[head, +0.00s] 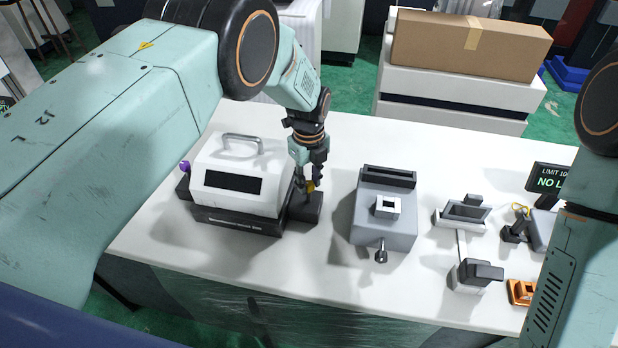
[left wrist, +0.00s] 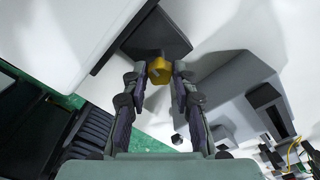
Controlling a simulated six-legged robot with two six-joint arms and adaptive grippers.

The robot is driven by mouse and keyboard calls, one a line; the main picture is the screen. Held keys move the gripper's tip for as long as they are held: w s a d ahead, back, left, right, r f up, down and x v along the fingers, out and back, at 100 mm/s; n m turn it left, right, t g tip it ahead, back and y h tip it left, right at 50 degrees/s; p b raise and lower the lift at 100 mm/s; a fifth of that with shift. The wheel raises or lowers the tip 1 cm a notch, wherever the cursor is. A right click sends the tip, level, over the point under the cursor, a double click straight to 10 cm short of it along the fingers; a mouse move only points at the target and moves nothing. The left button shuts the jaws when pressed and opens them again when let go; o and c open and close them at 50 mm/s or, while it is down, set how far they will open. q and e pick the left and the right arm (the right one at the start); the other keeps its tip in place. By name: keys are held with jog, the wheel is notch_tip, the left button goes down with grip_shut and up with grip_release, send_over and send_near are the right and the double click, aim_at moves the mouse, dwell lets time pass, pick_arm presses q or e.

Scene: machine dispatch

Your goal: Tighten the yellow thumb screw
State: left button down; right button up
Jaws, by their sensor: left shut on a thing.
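The yellow thumb screw (head: 310,187) is at the right side of the white machine (head: 215,155), over its dark side block (head: 308,210). In the left wrist view the yellow thumb screw (left wrist: 159,70) sits between the two fingertips, in front of the dark block (left wrist: 155,38). My left gripper (head: 309,180) points down and is shut on the yellow thumb screw; it also shows in the left wrist view (left wrist: 160,76). The fingers hide part of the screw, and its thread is not visible. My right gripper is out of view; only my right arm shows at the right.
The white machine has a top handle and a purple knob (head: 185,167) on its left. A grey device (head: 385,212) with a lever stands to the right. Small fixtures and an orange part (head: 521,292) lie further right. A cardboard box (head: 470,45) stands behind the table.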

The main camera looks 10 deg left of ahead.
aim_at(309, 183)
pick_arm(q)
jog(key=shift+w+r+m, duration=0.2)
jog(key=shift+w+m, duration=0.05)
jog(key=shift+m, duration=0.25)
jog(key=c, duration=1.4)
grip_release()
jog(key=shift+c, duration=0.2)
jog(key=o, duration=0.4)
jog(key=shift+s+f, duration=0.1)
jog(key=shift+s, duration=0.1)
notch_tip(309, 183, up, 12)
jog(key=shift+s+f, duration=0.1)
